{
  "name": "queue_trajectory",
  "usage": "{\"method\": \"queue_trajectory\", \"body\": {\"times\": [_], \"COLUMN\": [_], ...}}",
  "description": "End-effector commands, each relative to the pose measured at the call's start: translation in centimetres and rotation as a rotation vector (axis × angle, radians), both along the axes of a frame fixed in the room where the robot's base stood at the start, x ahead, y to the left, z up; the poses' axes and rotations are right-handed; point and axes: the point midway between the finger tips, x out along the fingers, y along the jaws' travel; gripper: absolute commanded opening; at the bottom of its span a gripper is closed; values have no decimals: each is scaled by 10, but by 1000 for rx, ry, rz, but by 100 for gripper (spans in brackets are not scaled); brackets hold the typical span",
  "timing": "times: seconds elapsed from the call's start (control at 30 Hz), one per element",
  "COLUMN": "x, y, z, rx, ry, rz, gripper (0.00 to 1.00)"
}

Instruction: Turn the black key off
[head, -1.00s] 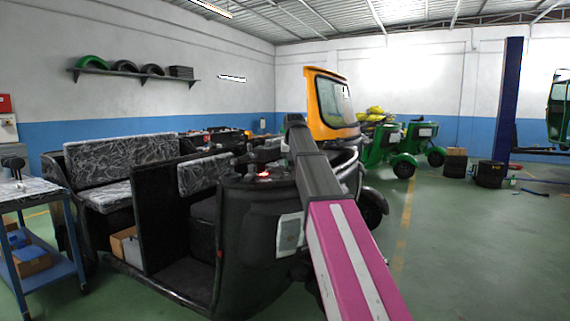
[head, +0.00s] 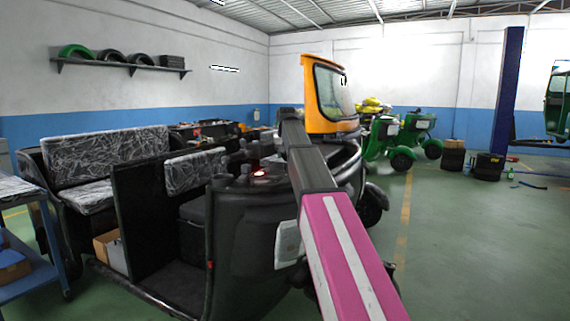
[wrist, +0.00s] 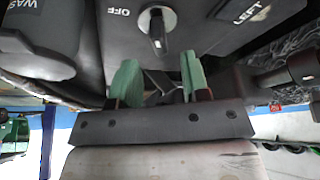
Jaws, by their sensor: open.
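The black key (wrist: 156,35) sits in a round silver lock on a dark panel at the top of the wrist view. It points roughly up and down in that picture, with the OFF mark (wrist: 118,12) to its left. My gripper (wrist: 159,78) is open, its two green fingers apart and just below the key, one to each side of its line. Nothing shows between the fingers. In the head view my arm reaches to the dashboard of the black rickshaw (head: 250,245); the key and fingers cannot be made out there.
A blue cart (head: 50,240) stands at left. Green floor (head: 470,250) is open at right.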

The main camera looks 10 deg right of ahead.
Motion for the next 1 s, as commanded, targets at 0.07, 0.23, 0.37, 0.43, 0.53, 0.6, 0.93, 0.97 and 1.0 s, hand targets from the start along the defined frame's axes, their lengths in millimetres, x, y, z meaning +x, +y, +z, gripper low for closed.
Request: {"method": "queue_trajectory", "body": {"times": [0.07,0.23,0.37,0.43,0.53,0.6,0.93,0.97,1.0], "x": [5,13,16,17,17,17,17,17,17], "y": [-1,-2,-2,-2,-2,-2,-2,-2,-2], "z": [-14,-32,-40,-42,-42,-42,-42,-42,-42], "rx": [0,0,0,0,0,0,0,0,1], "ry": [3,2,1,0,0,0,0,0,0], "rz": [0,0,0,0,0,0,0,0,1], "gripper": [43,43,43,43,43,43,0,0,0]}}
